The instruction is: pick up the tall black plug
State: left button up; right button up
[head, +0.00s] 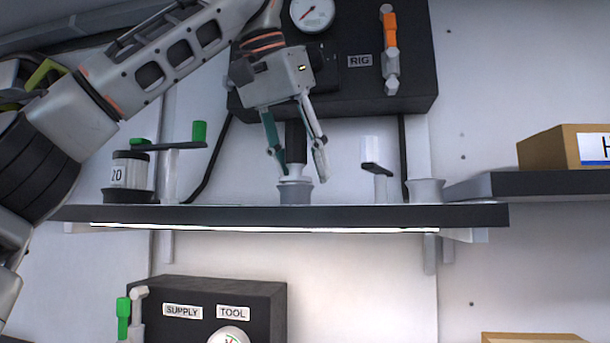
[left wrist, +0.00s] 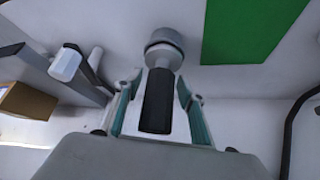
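The tall black plug (head: 295,142) stands upright on the shelf, its pale lower end in a grey round socket (head: 295,191). My left gripper (head: 301,174) points down from above, with one finger on each side of the plug. The fingers are spread, with gaps visible between them and the plug. The left wrist view also shows the black plug (left wrist: 157,100) between the open fingers, with its grey socket (left wrist: 163,48) beyond. The gripper body hides the plug's upper end. My right gripper is not in view.
The shelf (head: 350,215) also holds a labelled canister (head: 131,172), a post with a green-handled crank (head: 170,160), a white post with a black lever (head: 371,155) and an empty-looking grey cup (head: 425,191). The black RIG panel (head: 345,85) is behind my gripper. A box (head: 550,150) sits right.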

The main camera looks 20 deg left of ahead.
pick_arm(q)
jog(key=shift+w+d+f, duration=0.2)
jog(key=shift+w+f, duration=0.1)
jog(key=shift+f, duration=0.05)
jog(key=shift+s, duration=0.15)
grip_shut()
jog(key=shift+r, duration=0.15)
